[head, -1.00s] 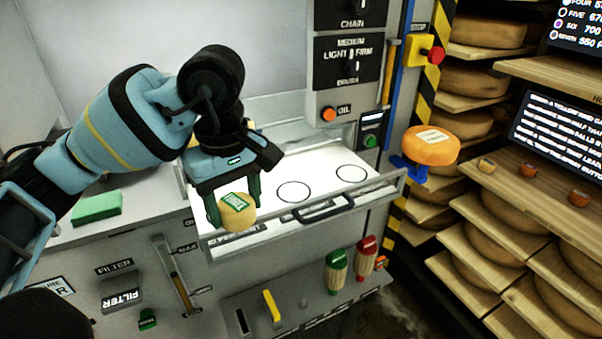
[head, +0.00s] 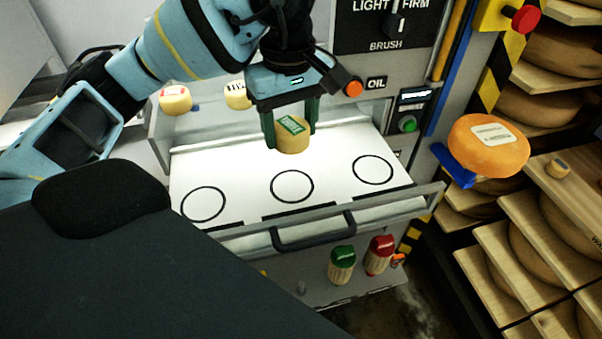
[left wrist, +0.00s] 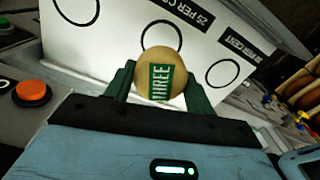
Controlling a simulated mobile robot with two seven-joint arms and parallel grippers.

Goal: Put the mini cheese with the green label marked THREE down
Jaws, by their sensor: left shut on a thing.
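The mini cheese (head: 293,138) is a small yellow round with a green label. The label reads THREE on the cheese in the left wrist view (left wrist: 145,77). My left gripper (head: 291,128) is shut on it, one dark green finger on each side, and holds it over the open white drawer (head: 235,160). The drawer floor has three black circles in a row. The cheese is just behind the middle circle (head: 292,186) in the head view. I cannot tell exactly how high it is above the floor. My right gripper is not in view.
Two other mini cheeses, one red-labelled (head: 175,99) and one with a black-and-white label (head: 238,95), are behind the drawer at left. A large orange cheese (head: 488,144) on a blue holder stands right.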

